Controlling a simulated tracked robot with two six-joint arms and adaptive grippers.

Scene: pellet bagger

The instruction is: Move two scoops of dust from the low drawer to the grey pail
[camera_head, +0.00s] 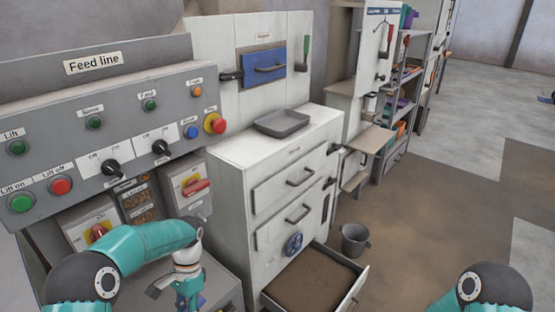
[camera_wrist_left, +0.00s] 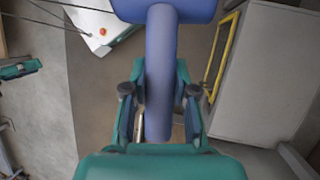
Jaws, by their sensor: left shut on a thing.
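The low drawer (camera_head: 361,287) is pulled out at the bottom of the white cabinet, with brown dust (camera_head: 310,280) spread across its inside. The grey pail (camera_head: 355,240) stands upright on the floor just beyond the drawer; its inside looks dark and its contents cannot be told. My left gripper (camera_head: 187,292) is low, left of the drawer and apart from it. In the left wrist view, this gripper (camera_wrist_left: 158,95) is shut on a blue scoop (camera_wrist_left: 158,60), held by its handle; its bowl is not clearly visible. My right forearm shows at bottom right, its gripper out of frame.
The white cabinet (camera_head: 230,180) has a grey tray (camera_head: 282,123) on top and a blue wheel (camera_head: 293,244) low on its front. The Feed line panel (camera_head: 75,125) stands above my left arm. Shelves (camera_head: 400,90) stand behind. Floor right of the pail is clear.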

